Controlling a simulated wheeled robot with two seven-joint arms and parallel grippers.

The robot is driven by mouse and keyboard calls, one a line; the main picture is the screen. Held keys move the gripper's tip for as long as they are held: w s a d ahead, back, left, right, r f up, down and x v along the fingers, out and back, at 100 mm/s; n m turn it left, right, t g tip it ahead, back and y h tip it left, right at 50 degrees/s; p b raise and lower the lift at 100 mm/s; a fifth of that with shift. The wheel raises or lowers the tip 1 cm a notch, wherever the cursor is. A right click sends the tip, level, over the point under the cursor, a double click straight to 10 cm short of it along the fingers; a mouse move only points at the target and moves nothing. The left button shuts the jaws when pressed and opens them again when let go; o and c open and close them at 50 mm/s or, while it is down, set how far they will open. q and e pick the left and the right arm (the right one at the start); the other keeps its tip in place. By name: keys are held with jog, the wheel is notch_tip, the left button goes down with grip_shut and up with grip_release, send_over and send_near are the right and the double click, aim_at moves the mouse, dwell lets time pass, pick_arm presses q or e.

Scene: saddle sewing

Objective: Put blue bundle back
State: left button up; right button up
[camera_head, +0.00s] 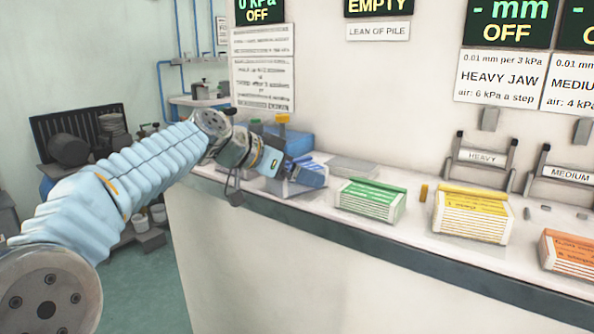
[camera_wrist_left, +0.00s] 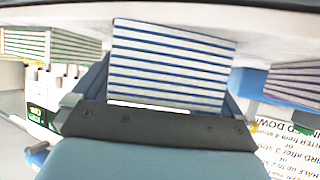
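The blue bundle (camera_head: 309,172) is at the left part of the counter, with a blue top and white sides. My left gripper (camera_head: 296,170) reaches over it from the left and partly hides it. In the left wrist view the blue-and-white striped bundle (camera_wrist_left: 170,62) fills the space between the two blue fingers of the gripper (camera_wrist_left: 165,95), which appear to press its sides. Its base is at or very close to the counter surface; I cannot tell if it touches. My right gripper is not in view.
A green bundle (camera_head: 370,200) stands right of the blue one, then a yellow bundle (camera_head: 472,213) and an orange bundle (camera_head: 567,250). A flat grey plate (camera_head: 352,167) lies behind. A purple striped bundle (camera_wrist_left: 293,87) shows in the wrist view.

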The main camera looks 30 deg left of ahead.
pick_arm(q)
jog(key=shift+r+p, duration=0.3)
jog(key=shift+p, duration=0.05)
jog(key=b+v, duration=0.1)
jog(key=v, duration=1.1)
jog(key=shift+f, duration=0.15)
jog(key=shift+s, duration=0.1)
